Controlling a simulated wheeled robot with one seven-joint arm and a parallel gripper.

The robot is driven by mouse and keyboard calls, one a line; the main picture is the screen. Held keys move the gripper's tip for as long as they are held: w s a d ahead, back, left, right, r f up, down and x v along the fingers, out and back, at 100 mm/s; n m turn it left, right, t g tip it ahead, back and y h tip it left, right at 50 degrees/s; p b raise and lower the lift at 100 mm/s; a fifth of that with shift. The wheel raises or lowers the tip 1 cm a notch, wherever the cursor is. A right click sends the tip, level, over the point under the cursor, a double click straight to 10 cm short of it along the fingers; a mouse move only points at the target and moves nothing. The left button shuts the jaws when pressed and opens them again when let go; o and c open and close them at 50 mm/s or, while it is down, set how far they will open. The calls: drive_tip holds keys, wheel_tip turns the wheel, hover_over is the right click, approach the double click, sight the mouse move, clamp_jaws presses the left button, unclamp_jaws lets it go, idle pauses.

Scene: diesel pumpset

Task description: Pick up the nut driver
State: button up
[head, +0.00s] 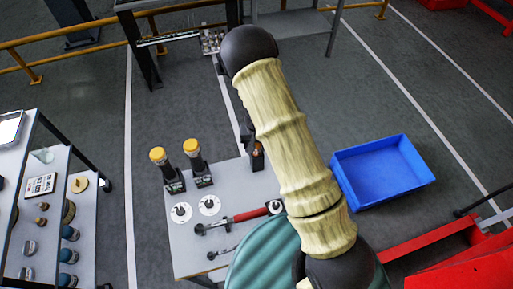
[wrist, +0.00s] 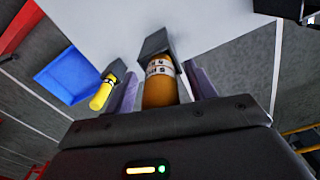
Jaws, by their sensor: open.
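An orange cylindrical handle with a white lettered band, which I take for the nut driver (wrist: 160,90), stands between my gripper's fingers in the wrist view. Its far end meets a dark grey block (wrist: 158,43). My gripper (wrist: 161,78) is open, with one finger on each side of the handle. I cannot tell whether either finger touches it. In the head view a small orange and dark piece (head: 258,155) shows beside my arm at the table's far edge. My arm hides most of that spot and the gripper.
A yellow-handled tool (wrist: 102,94) is close beside the left finger. The table (head: 185,245) also bears two yellow-capped dark items (head: 175,168), a red-handled tool (head: 245,216) and small round pieces. A blue bin (head: 383,172) stands on the floor at right, a shelf rack (head: 90,225) at left.

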drive_tip(key=shift+c, duration=0.4)
clamp_jaws()
drive_tip(key=shift+r, duration=0.1)
wheel_tip(320, 180, up, 18)
drive_tip(key=b, duration=0.3)
drive_tip(key=c, duration=0.8)
unclamp_jaws()
clamp_jaws()
